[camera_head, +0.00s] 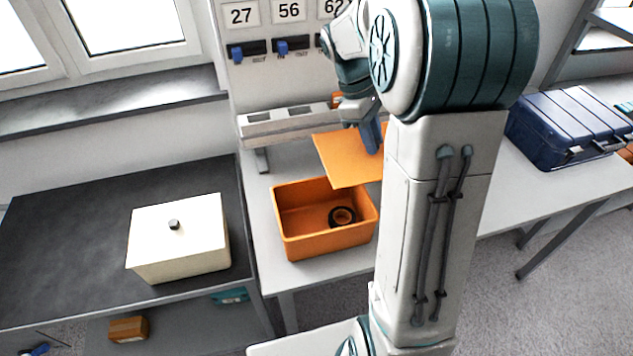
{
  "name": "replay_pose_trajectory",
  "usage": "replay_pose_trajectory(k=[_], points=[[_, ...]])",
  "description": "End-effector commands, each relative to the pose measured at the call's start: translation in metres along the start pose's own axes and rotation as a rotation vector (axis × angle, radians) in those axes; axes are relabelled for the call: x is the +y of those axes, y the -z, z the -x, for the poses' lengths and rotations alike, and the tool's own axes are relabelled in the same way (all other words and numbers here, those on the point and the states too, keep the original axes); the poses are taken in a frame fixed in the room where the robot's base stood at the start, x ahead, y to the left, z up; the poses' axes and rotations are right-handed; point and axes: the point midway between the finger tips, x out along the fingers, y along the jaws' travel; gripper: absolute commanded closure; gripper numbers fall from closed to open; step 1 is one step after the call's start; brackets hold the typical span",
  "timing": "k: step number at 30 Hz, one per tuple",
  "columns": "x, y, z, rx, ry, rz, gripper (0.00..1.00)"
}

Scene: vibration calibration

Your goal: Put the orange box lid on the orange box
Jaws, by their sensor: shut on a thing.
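The orange box (325,243) stands open on the light table, with a dark round part (342,216) inside it. The orange box lid (338,160) is a flat orange panel, held tilted above and behind the box, apart from it as far as I can see. My gripper (371,137) is shut on the lid near its upper right part. My arm hides the lid's right side and part of the fingers.
A cream box (178,238) with a dark knob stands on the dark table at left. A blue case (570,128) lies on the light table at right. A panel with numbers and blue switches (282,45) rises behind the orange box. A grey rail unit (290,124) stands below it.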

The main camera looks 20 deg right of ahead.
Motion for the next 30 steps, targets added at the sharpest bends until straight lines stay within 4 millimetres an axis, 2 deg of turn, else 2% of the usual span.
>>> replay_pose_trajectory(k=[5,12,18,23,30], points=[[-0.02,0.019,-0.006,-0.002,0.0,0.006,1.0],[-0.064,0.062,-0.024,-0.002,0.002,0.007,1.0],[-0.088,0.086,-0.035,-0.001,0.0,0.004,1.0],[-0.093,0.094,-0.042,-0.001,0.001,0.001,1.0],[-0.092,0.105,-0.071,-0.002,0.001,0.001,1.0]])
